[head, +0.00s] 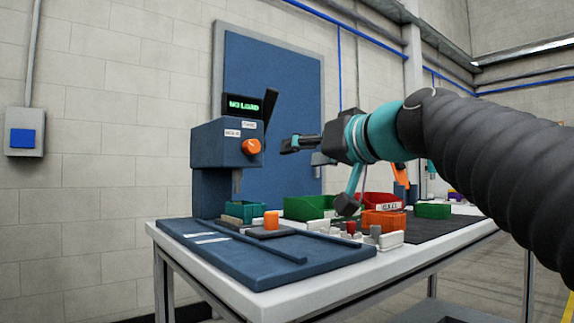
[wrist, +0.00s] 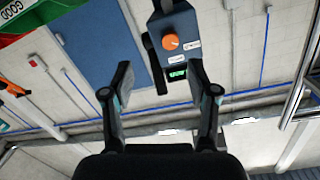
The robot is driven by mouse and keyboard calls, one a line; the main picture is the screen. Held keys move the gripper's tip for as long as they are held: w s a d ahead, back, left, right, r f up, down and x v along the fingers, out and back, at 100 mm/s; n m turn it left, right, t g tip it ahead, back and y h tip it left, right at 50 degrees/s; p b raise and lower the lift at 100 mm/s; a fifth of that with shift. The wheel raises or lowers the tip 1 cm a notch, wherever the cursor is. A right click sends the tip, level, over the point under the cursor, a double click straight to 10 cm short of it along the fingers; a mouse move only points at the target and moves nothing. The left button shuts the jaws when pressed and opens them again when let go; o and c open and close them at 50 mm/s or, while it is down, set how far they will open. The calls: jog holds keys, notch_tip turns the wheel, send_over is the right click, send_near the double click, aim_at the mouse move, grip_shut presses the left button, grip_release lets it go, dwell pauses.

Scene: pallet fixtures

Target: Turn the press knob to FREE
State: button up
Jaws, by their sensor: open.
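The press (head: 222,146) is a dark blue-grey machine on the left side of the bench, with a lit green display (head: 244,105) reading NO LOAD. Its round orange knob (head: 251,146) sticks out from the front. Two small white labels sit near the knob, too small to read, and I cannot tell which one the knob points to. My gripper (head: 318,173) is open and empty, to the right of the knob and apart from it. In the wrist view, the knob (wrist: 170,42) shows upside down, beyond the gap between the open fingers (wrist: 161,78).
The bench (head: 290,293) carries a blue plate (head: 240,262) with an orange block (head: 271,220) on it. Green bins (head: 305,208), a red bin (head: 378,200) and an orange bin (head: 383,220) stand below my gripper. A dark lever (head: 270,103) stands beside the display.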

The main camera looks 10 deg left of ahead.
aim_at(255, 145)
jog(key=shift+n+y, duration=0.4)
jog(key=shift+y, duration=0.3)
jog(key=r+x, duration=0.1)
jog(key=x, duration=0.4)
jog(key=p+x, duration=0.1)
jog(key=x, duration=0.4)
jog(key=r+p+x, duration=0.1)
jog(key=x, duration=0.4)
jog(key=shift+w+a+r, duration=0.15)
jog(key=shift+a+r, duration=0.1)
jog(key=shift+r, duration=0.05)
grip_shut()
